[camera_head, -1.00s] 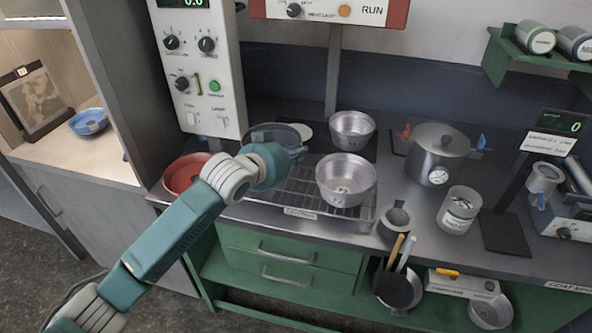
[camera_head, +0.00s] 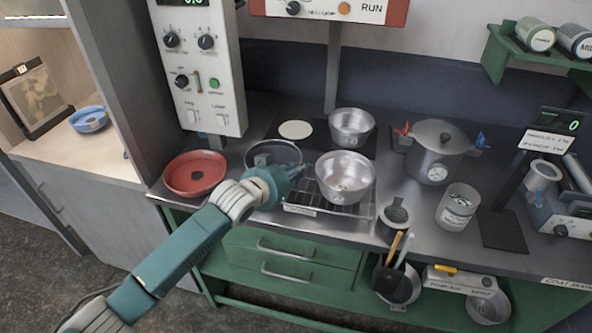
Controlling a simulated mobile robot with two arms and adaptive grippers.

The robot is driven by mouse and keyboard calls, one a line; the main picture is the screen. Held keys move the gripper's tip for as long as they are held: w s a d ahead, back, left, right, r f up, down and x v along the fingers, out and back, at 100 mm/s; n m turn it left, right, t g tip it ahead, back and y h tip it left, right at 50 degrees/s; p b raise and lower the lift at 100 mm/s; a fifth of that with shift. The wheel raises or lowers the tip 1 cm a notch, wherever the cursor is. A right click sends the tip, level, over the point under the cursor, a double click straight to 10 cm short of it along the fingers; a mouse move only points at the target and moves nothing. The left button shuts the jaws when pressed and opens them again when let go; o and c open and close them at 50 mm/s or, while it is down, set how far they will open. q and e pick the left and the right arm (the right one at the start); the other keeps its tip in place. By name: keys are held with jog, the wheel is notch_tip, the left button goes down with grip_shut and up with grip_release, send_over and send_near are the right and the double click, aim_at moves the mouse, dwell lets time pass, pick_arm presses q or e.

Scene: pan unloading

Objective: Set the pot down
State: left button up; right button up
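A dark, round, see-through-looking pot (camera_head: 262,160) is at the left end of the wire rack (camera_head: 330,208), partly hidden behind my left arm. My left gripper (camera_head: 299,172) is at the pot's near right rim and appears shut on it; the fingertips are small and partly hidden. I cannot tell whether the pot's base touches the rack. A silver pot (camera_head: 345,172) stands on the rack close to the right of my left gripper. My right gripper is not in view.
A red pan (camera_head: 195,173) lies left on the counter. Another silver pot (camera_head: 352,126) stands behind, beside a pale disc (camera_head: 295,129). A lidded pot (camera_head: 437,155), a jar (camera_head: 458,208) and a small dark cup (camera_head: 395,216) stand to the right. A control box (camera_head: 200,70) hangs above.

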pick_arm(q)
jog(key=shift+o, duration=0.3)
jog(key=shift+r, duration=0.1)
jog(key=b+v, duration=0.1)
jog(key=v, duration=1.1)
